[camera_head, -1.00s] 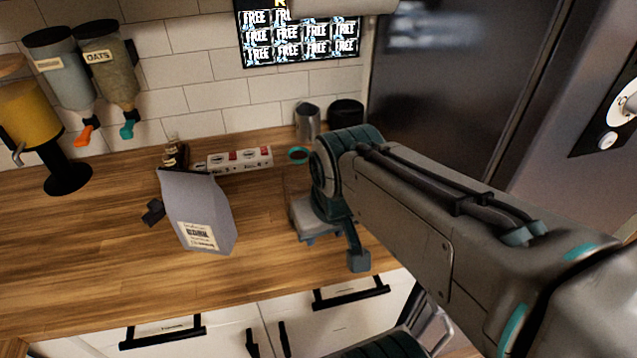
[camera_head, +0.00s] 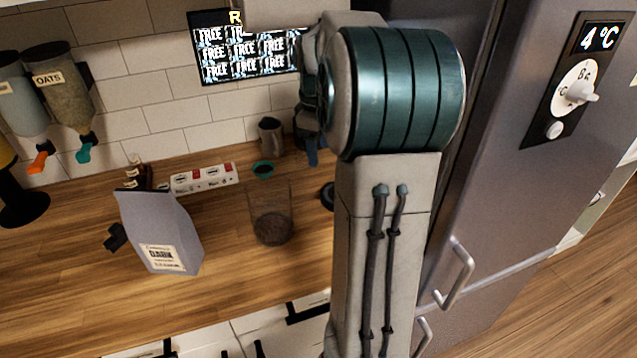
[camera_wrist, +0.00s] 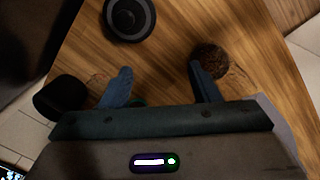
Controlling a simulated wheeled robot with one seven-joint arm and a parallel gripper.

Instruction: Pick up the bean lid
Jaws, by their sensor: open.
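The bean lid appears to be the round black disc with a grey ring (camera_wrist: 130,17), lying on the wooden counter at the top of the wrist view. In the head view its dark edge (camera_head: 327,196) shows just left of my arm, which hides the rest. My gripper (camera_wrist: 160,70) is open and empty, with two blue fingers apart. The lid lies beyond the fingertips, towards the left finger's side, not touching them. In the head view my arm mostly hides the gripper. A clear jar with dark beans (camera_head: 272,220) stands left of the lid.
A grey bag (camera_head: 160,232) stands at left. The fridge (camera_head: 510,170) bounds the right. A black container (camera_wrist: 60,98) is near my left finger.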

